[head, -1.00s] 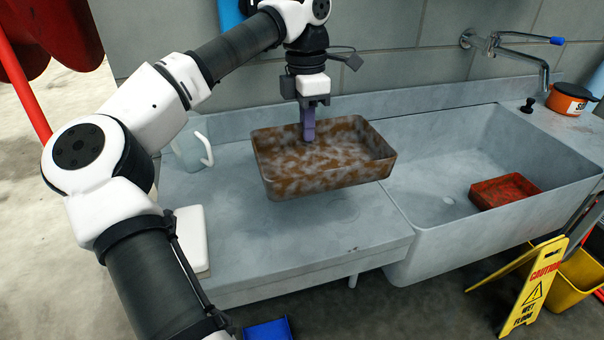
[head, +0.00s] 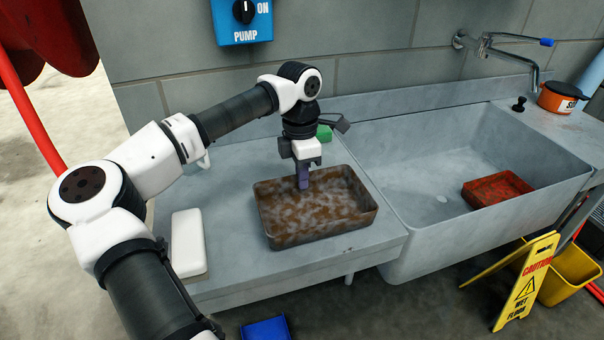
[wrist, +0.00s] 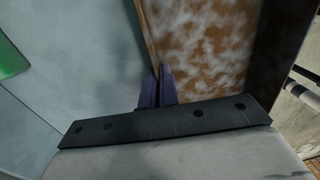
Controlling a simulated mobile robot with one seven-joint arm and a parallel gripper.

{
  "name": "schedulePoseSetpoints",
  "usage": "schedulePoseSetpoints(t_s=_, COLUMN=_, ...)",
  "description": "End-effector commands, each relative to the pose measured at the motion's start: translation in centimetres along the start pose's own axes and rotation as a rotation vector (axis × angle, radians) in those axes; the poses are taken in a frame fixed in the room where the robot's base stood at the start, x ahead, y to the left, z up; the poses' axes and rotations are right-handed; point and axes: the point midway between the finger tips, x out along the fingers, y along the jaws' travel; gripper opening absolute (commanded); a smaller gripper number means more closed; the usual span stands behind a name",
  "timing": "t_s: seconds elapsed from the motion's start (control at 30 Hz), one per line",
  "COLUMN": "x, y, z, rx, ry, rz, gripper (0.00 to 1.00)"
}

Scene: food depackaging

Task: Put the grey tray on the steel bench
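The tray (head: 325,226) is brown with patchy grey-white smears rather than plain grey. It is level over the steel bench (head: 230,262), right of the middle, and appears to rest on it; a tiny gap cannot be ruled out. My gripper (head: 303,180) points down at the tray's back wall. In the wrist view, my fingers (wrist: 155,88) are close together with the tray's wall (wrist: 150,45) between them, so it is shut on the rim. The mottled inside of the tray (wrist: 205,45) lies right of the fingers.
A white block (head: 188,243) lies on the bench at left. A green item (head: 324,132) stands behind my gripper. The sink (head: 430,205) at right holds a red tray (head: 497,188). A yellow caution sign (head: 525,285) stands on the floor. Bare bench lies left of the tray.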

Motion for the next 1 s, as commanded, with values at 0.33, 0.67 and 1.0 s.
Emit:
schedulePoseSetpoints(t_s=0.33, x=0.3, y=0.0, z=0.0, rx=0.0, ry=0.0, rz=0.0, gripper=0.24)
schedulePoseSetpoints(t_s=0.67, x=-0.1, y=0.0, z=0.0, rx=-0.001, ry=0.0, rz=0.0, gripper=0.24)
schedulePoseSetpoints(t_s=1.0, x=-6.0, y=0.1, z=0.0, rx=-0.001, ry=0.0, rz=0.003, gripper=0.24)
